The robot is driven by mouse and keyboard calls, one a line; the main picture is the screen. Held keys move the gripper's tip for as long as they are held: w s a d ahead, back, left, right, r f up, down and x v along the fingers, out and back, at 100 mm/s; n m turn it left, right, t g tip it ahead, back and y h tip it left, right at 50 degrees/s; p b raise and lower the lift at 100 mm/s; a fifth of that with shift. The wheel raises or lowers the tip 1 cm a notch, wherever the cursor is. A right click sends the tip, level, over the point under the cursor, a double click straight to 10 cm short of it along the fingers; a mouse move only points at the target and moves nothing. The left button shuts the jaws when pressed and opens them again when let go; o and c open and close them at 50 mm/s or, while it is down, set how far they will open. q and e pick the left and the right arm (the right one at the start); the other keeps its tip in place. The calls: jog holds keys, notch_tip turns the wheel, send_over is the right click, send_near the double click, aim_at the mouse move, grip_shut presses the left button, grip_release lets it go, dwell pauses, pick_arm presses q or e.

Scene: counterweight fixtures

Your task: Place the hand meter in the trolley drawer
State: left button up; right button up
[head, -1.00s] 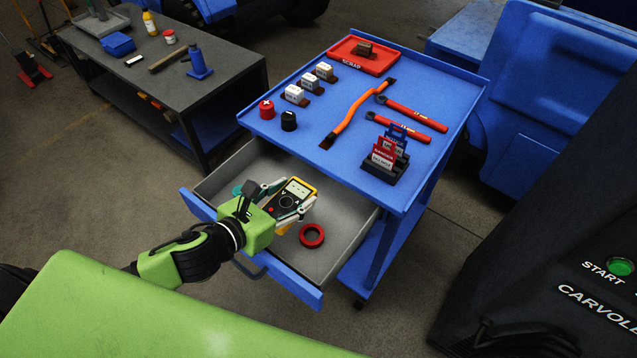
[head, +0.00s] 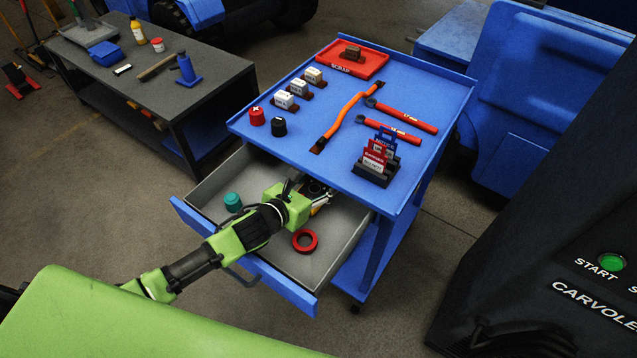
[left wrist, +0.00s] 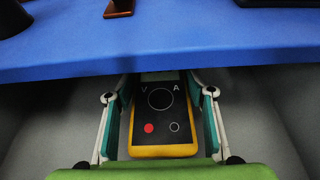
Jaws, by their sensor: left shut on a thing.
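The hand meter (left wrist: 162,112), yellow with a black face, a dial and a red button, sits between the fingers of my left gripper (left wrist: 162,115) in the left wrist view. My left gripper is shut on it. Its far end passes under the blue edge of the trolley top. In the head view my left gripper (head: 319,198) reaches into the rear of the open trolley drawer (head: 340,245), and the meter is mostly hidden there. I cannot tell whether the meter touches the drawer floor. My right gripper is not in view.
The drawer also holds a red ring (head: 305,241) near its front and a teal object (head: 232,202) at the left. The blue trolley top (head: 320,170) overhangs the drawer's rear. Tools, blocks, a tag stand (head: 376,172) and a red scrap tray (head: 352,62) lie on it.

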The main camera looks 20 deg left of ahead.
pick_arm(q)
jog(key=shift+r, duration=0.1)
jog(key=o, duration=1.3)
jog(key=v, duration=0.7)
jog(key=shift+s+a, duration=0.15)
jog(key=shift+s, duration=0.1)
jog(key=shift+r, duration=0.1)
